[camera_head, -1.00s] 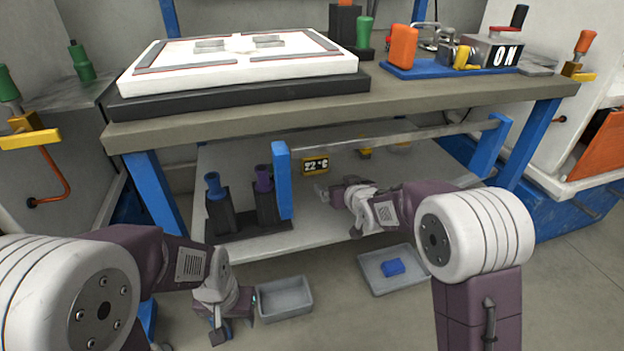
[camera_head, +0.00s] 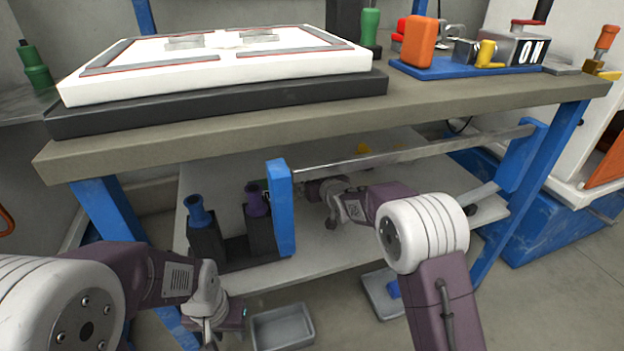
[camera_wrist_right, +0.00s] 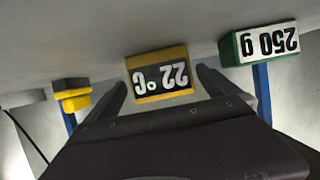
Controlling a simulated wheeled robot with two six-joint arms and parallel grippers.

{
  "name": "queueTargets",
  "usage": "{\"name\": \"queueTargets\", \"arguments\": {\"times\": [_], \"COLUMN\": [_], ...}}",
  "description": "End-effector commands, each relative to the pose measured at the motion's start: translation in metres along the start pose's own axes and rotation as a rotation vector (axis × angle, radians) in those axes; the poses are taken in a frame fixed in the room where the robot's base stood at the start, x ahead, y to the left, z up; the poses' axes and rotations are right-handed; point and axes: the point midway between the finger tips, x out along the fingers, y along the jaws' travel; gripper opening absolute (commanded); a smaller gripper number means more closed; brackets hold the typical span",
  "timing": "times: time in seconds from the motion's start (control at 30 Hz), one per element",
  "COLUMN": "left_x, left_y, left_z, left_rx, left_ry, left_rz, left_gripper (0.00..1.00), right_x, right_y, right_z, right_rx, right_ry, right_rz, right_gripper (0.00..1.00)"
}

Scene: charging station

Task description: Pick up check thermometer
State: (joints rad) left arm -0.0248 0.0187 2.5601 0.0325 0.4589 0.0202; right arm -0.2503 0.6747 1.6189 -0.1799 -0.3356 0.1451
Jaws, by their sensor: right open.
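The thermometer (camera_wrist_right: 159,77) is a small yellow-framed block with a dark and white "22 °C" face, upside down in the right wrist view. It lies between the fingertips of my right gripper (camera_wrist_right: 163,87), which is open with one finger on each side. I cannot tell whether the fingers touch it. In the head view my right gripper (camera_head: 318,190) is under the table, over the lower shelf, and the thermometer is hidden there. My left gripper (camera_head: 212,335) is low at the left, in front of the shelf; its fingers are unclear.
A green-framed "250 g" block (camera_wrist_right: 262,44) stands right of the thermometer in the wrist view; a yellow-and-black block (camera_wrist_right: 73,93) is left. A metal rail (camera_head: 400,157) and blue post (camera_head: 280,208) stand near my right arm. A grey bin (camera_head: 283,327) is on the floor.

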Motion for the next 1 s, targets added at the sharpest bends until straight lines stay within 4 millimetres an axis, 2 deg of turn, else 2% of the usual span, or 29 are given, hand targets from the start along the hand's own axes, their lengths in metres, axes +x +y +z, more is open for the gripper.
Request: {"name": "queueTargets", "arguments": {"times": [0.07, 0.2, 0.43, 0.47, 0.67, 1.0], "left_x": [0.005, 0.002, 0.002, 0.002, 0.002, -0.001], "left_y": [0.0, 0.0, 0.0, 0.0, 0.0, 0.0], "left_z": [0.001, 0.0, 0.0, 0.0, 0.0, 0.0], "left_rx": [0.0, 0.0, 0.0, 0.0, 0.0, 0.0], "left_ry": [0.0, 0.0, 0.0, 0.0, 0.0, 0.0], "left_rz": [0.0, 0.0, 0.0, 0.0, 0.0, 0.0], "left_gripper": [0.36, 0.36, 0.36, 0.36, 0.36, 0.36], "right_x": [0.017, 0.032, 0.035, 0.035, 0.035, 0.034], "right_y": [-0.001, -0.001, -0.001, -0.001, -0.001, -0.001], "right_z": [0.005, 0.002, 0.002, 0.002, 0.002, -0.002], "right_rx": [-0.001, 0.0, 0.001, 0.001, 0.001, 0.001], "right_ry": [-0.001, -0.001, -0.001, -0.001, -0.001, 0.0], "right_rz": [-0.001, 0.0, 0.001, 0.001, 0.001, 0.001], "right_gripper": [1.0, 1.0, 1.0, 0.97, 0.42, 0.42]}}
